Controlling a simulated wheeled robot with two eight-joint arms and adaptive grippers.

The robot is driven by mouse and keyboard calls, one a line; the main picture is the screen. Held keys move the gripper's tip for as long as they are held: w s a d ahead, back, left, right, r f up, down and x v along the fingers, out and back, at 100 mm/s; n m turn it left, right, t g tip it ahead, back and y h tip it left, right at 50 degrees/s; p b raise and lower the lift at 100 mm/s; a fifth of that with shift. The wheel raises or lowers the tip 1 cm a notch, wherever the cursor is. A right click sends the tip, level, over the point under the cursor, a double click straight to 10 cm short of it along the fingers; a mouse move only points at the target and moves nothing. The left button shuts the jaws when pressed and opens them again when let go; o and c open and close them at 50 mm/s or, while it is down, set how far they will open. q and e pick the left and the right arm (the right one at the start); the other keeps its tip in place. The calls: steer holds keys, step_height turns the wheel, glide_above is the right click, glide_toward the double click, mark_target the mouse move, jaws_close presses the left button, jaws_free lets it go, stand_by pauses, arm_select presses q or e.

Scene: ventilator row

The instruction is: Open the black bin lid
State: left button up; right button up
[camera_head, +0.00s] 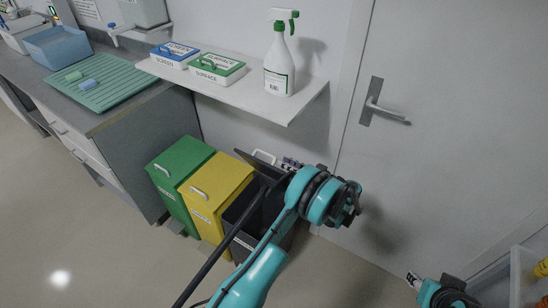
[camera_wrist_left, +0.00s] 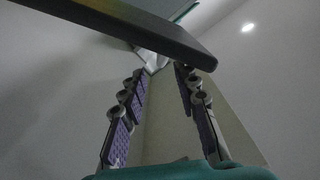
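The black bin (camera_head: 238,213) stands right of the yellow bin, partly hidden behind my left arm. Its black lid (camera_head: 256,168) is raised and tilted back toward the wall, with a pale handle (camera_head: 264,156) at its upper edge, and the bin's dark inside shows. My left gripper (camera_head: 291,163) is beside the lid's upper right part, partly hidden by its wrist. In the left wrist view its fingers (camera_wrist_left: 160,72) are apart, and the dark lid slab (camera_wrist_left: 150,28) crosses just past the fingertips; contact is unclear. My right gripper (camera_head: 414,281) is at the lower right, its fingers too small to judge.
A yellow bin (camera_head: 217,190) and a green bin (camera_head: 180,165) stand left of the black one, lids shut. A wall shelf (camera_head: 240,93) with wipe boxes and a spray bottle (camera_head: 279,65) overhangs them. A door (camera_head: 450,120) is at right. Floor at left is clear.

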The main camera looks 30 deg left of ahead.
mark_target(271, 156)
arm_select(q)
steer(key=a+b, duration=0.1)
steer(key=a, duration=0.4)
steer(key=shift+w+a+f+b, duration=0.1)
steer(key=shift+w+a+b, duration=0.1)
steer(key=shift+a+b, duration=0.15)
steer(key=shift+a, duration=0.75)
jaws_close()
